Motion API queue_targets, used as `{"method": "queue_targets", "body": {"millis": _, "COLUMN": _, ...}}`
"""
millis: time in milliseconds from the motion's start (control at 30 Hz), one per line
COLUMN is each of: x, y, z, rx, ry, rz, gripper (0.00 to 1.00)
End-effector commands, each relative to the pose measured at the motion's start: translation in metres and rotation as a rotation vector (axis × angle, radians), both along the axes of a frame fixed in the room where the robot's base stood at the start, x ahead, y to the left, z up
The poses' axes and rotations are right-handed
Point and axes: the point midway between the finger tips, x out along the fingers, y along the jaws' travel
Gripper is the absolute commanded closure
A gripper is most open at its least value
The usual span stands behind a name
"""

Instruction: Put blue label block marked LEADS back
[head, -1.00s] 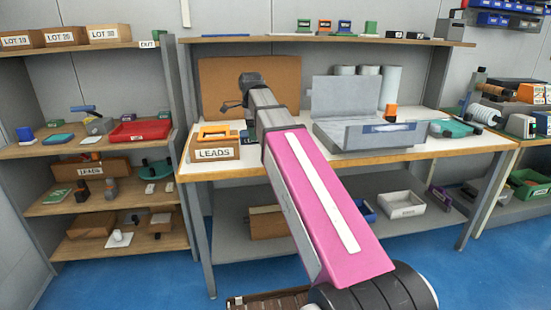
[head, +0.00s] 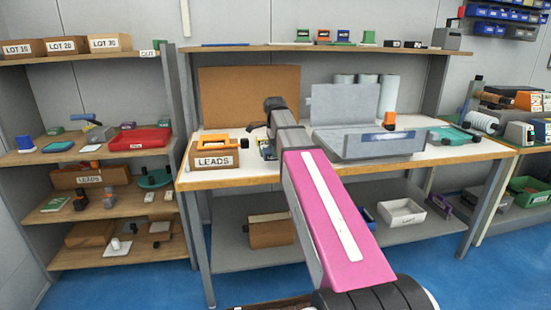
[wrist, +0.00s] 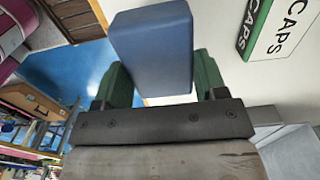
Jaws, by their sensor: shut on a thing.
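In the wrist view a plain blue block (wrist: 152,50) sits between the two green fingers of my gripper (wrist: 160,85), which is shut on it. No lettering shows on the face in view, so I cannot read a LEADS mark. In the head view the end of my arm reaches over the white-topped workbench (head: 460,152); my fingers and the block are hidden there. A cardboard box labelled LEADS (head: 214,161) stands at the bench's left end, left of my arm. Another LEADS box (head: 62,179) is on the left shelf.
A green-edged block marked CAPS (wrist: 270,28) is close by in the wrist view. A large grey open case (head: 375,146) stands right of my arm. A cardboard panel (head: 225,95) stands behind. Several small label blocks line the upper shelf (head: 275,47).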

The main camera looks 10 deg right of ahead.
Motion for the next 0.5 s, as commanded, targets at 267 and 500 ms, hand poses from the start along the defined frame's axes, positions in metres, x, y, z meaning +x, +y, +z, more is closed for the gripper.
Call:
{"method": "queue_targets", "body": {"millis": 267, "x": 0.001, "y": -0.004, "z": -0.017, "rx": 0.0, "ry": 0.002, "rz": 0.001, "gripper": 0.61}}
{"method": "queue_targets", "body": {"millis": 500, "x": 0.002, "y": -0.003, "z": -0.039, "rx": 0.0, "ry": 0.001, "rz": 0.001, "gripper": 0.61}}
